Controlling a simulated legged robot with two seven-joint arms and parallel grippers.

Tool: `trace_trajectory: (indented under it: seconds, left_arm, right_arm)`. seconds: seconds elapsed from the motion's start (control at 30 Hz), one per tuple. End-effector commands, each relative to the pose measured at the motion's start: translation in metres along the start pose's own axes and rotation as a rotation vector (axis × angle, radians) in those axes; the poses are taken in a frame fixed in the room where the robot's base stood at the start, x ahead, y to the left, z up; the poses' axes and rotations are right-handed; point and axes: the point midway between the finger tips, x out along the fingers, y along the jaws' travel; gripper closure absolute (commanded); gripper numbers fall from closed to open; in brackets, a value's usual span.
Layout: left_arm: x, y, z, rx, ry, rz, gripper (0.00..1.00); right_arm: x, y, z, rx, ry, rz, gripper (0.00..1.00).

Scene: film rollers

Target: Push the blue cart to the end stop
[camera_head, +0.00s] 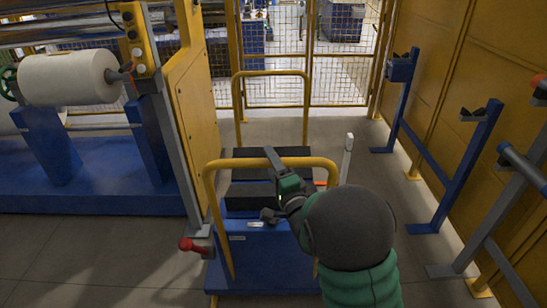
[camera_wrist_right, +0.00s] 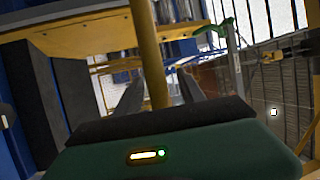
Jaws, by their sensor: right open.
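The blue cart (camera_head: 262,268) stands on the floor at the centre of the head view, beside the machine. It has a near yellow handle (camera_head: 211,188) and a far yellow handle (camera_head: 271,73), with dark padded rests between them. My right gripper (camera_head: 271,187) is at the near handle, its jaws apart. In the right wrist view the yellow handle bar (camera_wrist_right: 153,50) runs between the two open fingers (camera_wrist_right: 157,96); I cannot tell whether they touch it. I cannot clearly identify the end stop. My left gripper is not in view.
The machine with a white roll (camera_head: 70,78) and blue base (camera_head: 90,190) is on the left. A red-knobbed lever (camera_head: 194,245) sticks out near the cart. Blue stands (camera_head: 466,155) line the right wall. A white post (camera_head: 346,160) is right of the cart. Yellow mesh fencing (camera_head: 290,70) closes the back.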

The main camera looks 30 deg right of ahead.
Motion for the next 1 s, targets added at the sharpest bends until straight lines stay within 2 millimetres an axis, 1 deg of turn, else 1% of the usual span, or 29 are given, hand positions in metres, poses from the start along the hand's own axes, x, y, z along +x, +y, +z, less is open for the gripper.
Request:
trace_trajectory:
  seconds: [0.07, 0.1, 0.27, 0.43, 1.0]
  left_arm:
    - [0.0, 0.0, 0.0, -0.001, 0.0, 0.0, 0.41]
    - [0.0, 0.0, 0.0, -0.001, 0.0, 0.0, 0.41]
    - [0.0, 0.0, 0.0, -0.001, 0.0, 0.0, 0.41]
    - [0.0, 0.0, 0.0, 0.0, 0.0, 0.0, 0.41]
    - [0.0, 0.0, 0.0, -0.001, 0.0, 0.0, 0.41]
  right_arm:
    - [0.001, 0.002, -0.001, 0.001, 0.0, 0.001, 0.53]
    - [0.002, 0.003, -0.002, 0.002, 0.0, 0.002, 0.56]
    - [0.003, 0.007, -0.009, 0.009, 0.003, 0.003, 0.77]
    - [0.003, 0.007, -0.011, 0.009, 0.006, 0.002, 0.99]
    - [0.002, 0.005, -0.008, 0.005, 0.008, 0.002, 1.0]
